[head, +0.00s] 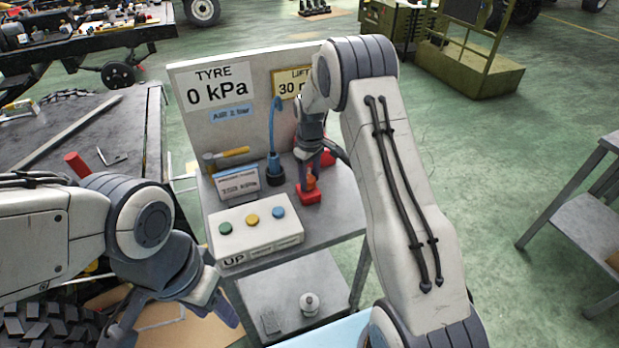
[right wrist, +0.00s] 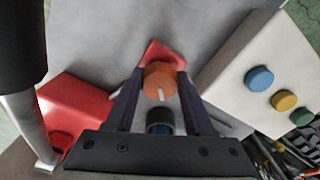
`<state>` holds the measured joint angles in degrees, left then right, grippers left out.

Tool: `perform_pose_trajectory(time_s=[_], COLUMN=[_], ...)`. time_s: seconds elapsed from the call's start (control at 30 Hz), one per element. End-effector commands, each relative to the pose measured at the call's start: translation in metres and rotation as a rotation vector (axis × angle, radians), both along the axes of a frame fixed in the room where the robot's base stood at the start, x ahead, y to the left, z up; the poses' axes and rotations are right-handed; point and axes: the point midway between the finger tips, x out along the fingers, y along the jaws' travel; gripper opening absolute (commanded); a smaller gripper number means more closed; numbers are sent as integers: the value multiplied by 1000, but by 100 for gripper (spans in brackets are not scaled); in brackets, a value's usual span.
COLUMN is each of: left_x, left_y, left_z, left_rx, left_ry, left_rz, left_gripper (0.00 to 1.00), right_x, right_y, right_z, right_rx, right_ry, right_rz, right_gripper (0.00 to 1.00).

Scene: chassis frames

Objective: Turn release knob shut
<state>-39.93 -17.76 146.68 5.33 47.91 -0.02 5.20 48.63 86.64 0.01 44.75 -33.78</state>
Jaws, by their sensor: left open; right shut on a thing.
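The release knob (right wrist: 158,78) is an orange round knob with a pale mark, on a red base (right wrist: 165,55). In the head view the red base (head: 309,193) sits on the grey stand's top, right of the button box. My right gripper (head: 311,180) points down over it and is shut on the knob, with one finger on each side in the right wrist view (right wrist: 160,85). The knob is mostly hidden by the fingers in the head view. My left gripper (head: 180,320) is open and empty at the lower left, away from the stand.
A white box (head: 258,233) with green, yellow and blue buttons stands left of the knob. A blue-based hose fitting (head: 275,172), a hammer (head: 226,157) and a pressure card (head: 237,184) are behind it. The back panel (head: 222,117) reads TYRE 0 kPa.

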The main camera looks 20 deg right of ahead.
Motion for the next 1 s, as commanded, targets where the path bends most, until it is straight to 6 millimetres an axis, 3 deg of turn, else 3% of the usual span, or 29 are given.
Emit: perform_pose_trajectory(time_s=[0.7, 1.0], left_x=[0, 0], left_y=[0, 0], left_z=[11, 12], left_rx=[0, 0], left_ry=[0, 0], left_rz=[0, 0], left_gripper=[50, 50], right_x=[0, 0], right_y=[2, 3], right_z=[2, 2], right_rx=[0, 0], right_ry=[-1, -2], right_rz=[-549, -695], right_gripper=[0, 0])
